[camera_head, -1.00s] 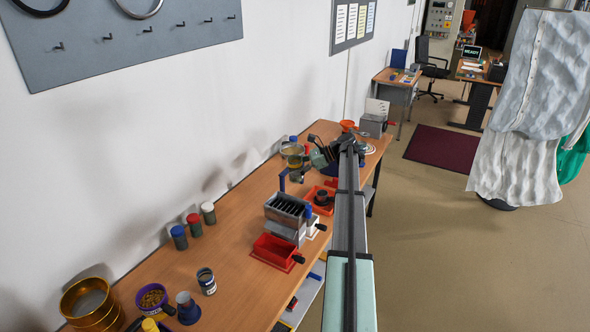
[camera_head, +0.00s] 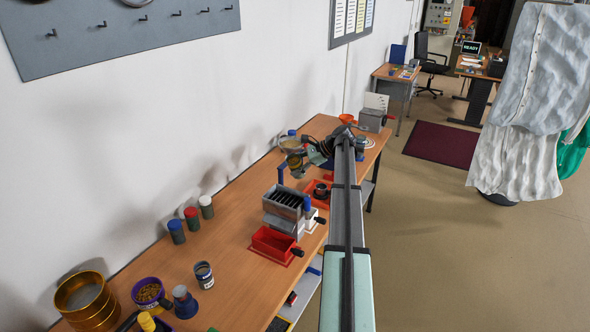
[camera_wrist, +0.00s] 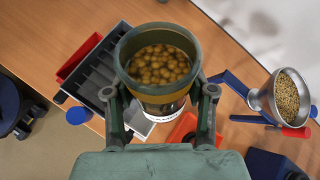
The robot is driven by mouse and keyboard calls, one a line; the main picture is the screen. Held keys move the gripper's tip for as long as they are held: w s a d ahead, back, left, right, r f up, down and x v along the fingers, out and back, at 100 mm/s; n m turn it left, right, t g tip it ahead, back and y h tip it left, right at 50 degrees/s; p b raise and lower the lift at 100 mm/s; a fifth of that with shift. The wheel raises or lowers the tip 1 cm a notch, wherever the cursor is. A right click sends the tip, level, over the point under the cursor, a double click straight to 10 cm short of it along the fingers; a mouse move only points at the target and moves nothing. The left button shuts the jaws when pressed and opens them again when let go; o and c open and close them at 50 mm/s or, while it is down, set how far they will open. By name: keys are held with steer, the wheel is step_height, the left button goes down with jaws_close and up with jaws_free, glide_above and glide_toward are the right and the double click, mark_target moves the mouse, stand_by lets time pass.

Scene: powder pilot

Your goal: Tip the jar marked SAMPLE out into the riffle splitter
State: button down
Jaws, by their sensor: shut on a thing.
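My gripper (camera_wrist: 160,108) is shut on a jar (camera_wrist: 153,95) with a dark olive rim. The jar is full of round yellow-brown granules in the wrist view. Its white label shows only in part below the jaws, and I cannot read it. The jar looks upright. The riffle splitter (camera_head: 286,203), a grey box with dark slots, stands on the bench in the head view. It is also left of the jar in the wrist view (camera_wrist: 98,76). The gripper and jar (camera_head: 296,161) are above and just beyond the splitter in the head view, apart from it.
A red pan (camera_head: 272,244) sits at the splitter's near side. A metal funnel (camera_wrist: 288,92) with grain stands right of the jar. Capped jars (camera_head: 191,218) stand by the wall; a labelled jar (camera_head: 204,275) stands nearer.

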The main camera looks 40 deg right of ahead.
steer(key=shift+d+f+n+h+b, duration=0.2)
steer(key=shift+f+n+h+b, duration=0.45)
steer(key=shift+h+b, duration=0.45)
steer(key=shift+d+f+n+h+b, duration=0.1)
steer(key=shift+f+n+h+b, duration=0.25)
steer(key=shift+f+h+b, duration=0.55)
steer(key=shift+f+n+t+h+b, duration=0.1)
steer(key=shift+n+t+h+b, duration=0.35)
steer(key=shift+h+b, duration=0.7)
steer(key=n+h+b, duration=0.1)
steer(key=h+b, duration=0.1)
steer(key=n+h+b, duration=0.1)
steer(key=h+b, duration=0.1)
steer(key=shift+a+t+b, duration=0.3)
steer(key=shift+t+b, duration=0.05)
steer(key=h+b, duration=0.1)
steer(key=a+r+n+t+h+b, duration=0.1)
steer(key=b, duration=0.1)
steer(key=shift+s+r+n+b, duration=0.1)
steer(key=shift+s+n+b, duration=0.05)
steer(key=shift+n+b, duration=0.15)
steer(key=h+b, duration=0.1)
steer(key=a+n+h+b, duration=0.1)
steer(key=b, duration=0.1)
steer(key=shift+r+t+b, duration=0.3)
steer(key=shift+r+t, duration=0.05)
steer(key=shift+t, duration=0.05)
steer(key=shift+h, duration=0.25)
steer(key=shift+r+n+b, duration=0.25)
steer(key=shift+b, duration=0.2)
